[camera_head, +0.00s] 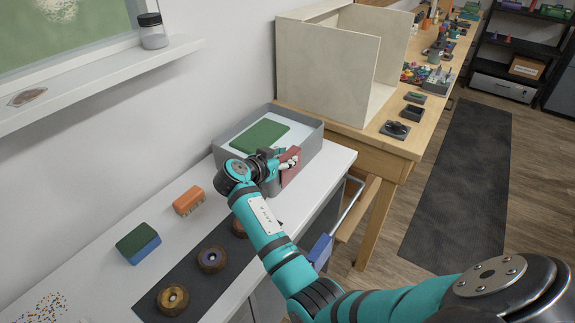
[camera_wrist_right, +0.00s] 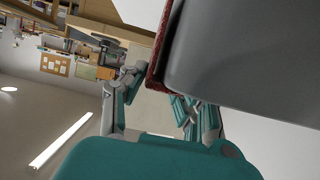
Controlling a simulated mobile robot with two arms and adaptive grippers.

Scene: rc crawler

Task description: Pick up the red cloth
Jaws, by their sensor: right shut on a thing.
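The red cloth (camera_head: 291,168) hangs at the front right wall of the grey tray (camera_head: 312,143) in the head view. My right gripper (camera_head: 289,158) is at the cloth's upper edge and is shut on it. In the right wrist view the cloth shows as a thin red strip (camera_wrist_right: 160,50) along the grey wall, between the fingers of my right gripper (camera_wrist_right: 153,95). Whether the gripper also pinches the tray wall I cannot tell. My left gripper is not in view.
A green pad (camera_head: 259,135) lies in the tray. An orange brush (camera_head: 189,200), a green and blue sponge (camera_head: 138,243) and brown round pieces (camera_head: 212,259) on a dark mat lie on the white counter (camera_head: 110,285). A wooden table (camera_head: 355,135) with a beige booth (camera_head: 325,70) stands behind.

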